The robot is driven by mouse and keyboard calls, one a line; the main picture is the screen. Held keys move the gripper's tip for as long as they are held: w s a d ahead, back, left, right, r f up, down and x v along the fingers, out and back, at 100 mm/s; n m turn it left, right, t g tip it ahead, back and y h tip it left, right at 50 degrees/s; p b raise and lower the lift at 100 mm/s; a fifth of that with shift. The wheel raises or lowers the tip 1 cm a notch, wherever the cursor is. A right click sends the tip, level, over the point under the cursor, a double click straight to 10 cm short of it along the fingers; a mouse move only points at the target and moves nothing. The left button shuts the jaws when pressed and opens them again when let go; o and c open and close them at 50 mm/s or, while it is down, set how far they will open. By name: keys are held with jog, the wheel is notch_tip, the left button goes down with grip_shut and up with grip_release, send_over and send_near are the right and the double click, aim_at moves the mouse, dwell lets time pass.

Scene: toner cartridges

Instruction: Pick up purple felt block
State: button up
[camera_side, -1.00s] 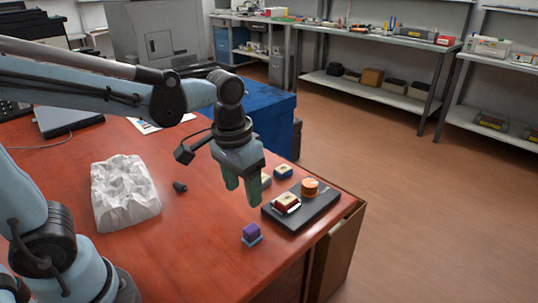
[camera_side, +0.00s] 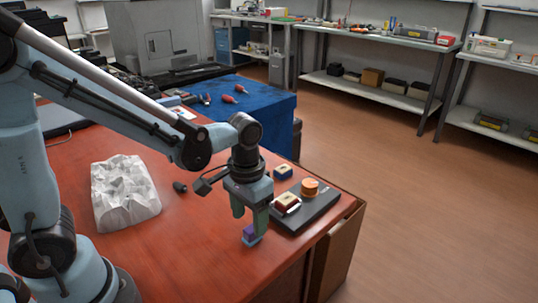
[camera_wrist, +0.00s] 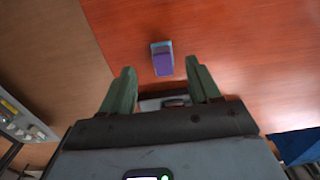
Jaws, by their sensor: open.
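The purple felt block (camera_side: 249,232) sits on a light blue base near the front edge of the red-brown table (camera_side: 180,255). In the wrist view the purple block (camera_wrist: 162,62) shows whole, ahead of and between the fingertips. My gripper (camera_side: 250,222) is open and empty, pointing down above the block. In the side view one finger overlaps part of the block. In the wrist view the two green fingers of my gripper (camera_wrist: 160,78) stand apart, with no contact on the block visible.
A black tray (camera_side: 318,213) to the right holds a cream-topped block (camera_side: 287,202) and an orange round piece (camera_side: 310,187). A blue block (camera_side: 283,172) stands behind it. The table between is mostly clear.

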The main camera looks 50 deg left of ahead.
aim_at(252, 228)
jog(key=f, duration=0.1)
jog(key=w+f, duration=0.1)
jog(key=f, duration=0.1)
jog(key=shift+a+f, duration=0.15)
jog(key=shift+f, duration=0.15)
jog(key=shift+s+f, duration=0.1)
jog(key=shift+f, duration=0.65)
jog(key=shift+c, duration=0.4)
jog(key=c, duration=1)
jog(key=shift+r, duration=0.1)
jog(key=shift+c, duration=0.2)
jog(key=shift+r, duration=0.4)
notch_tip(252, 228, up, 4)
jog(key=shift+s+f, duration=0.15)
jog(key=shift+f, duration=0.05)
jog(key=s+d+r, duration=0.6)
jog(key=s+d, duration=0.1)
jog(key=d, duration=0.2)
jog(key=shift+r, duration=0.25)
jog(key=shift+s, duration=0.1)
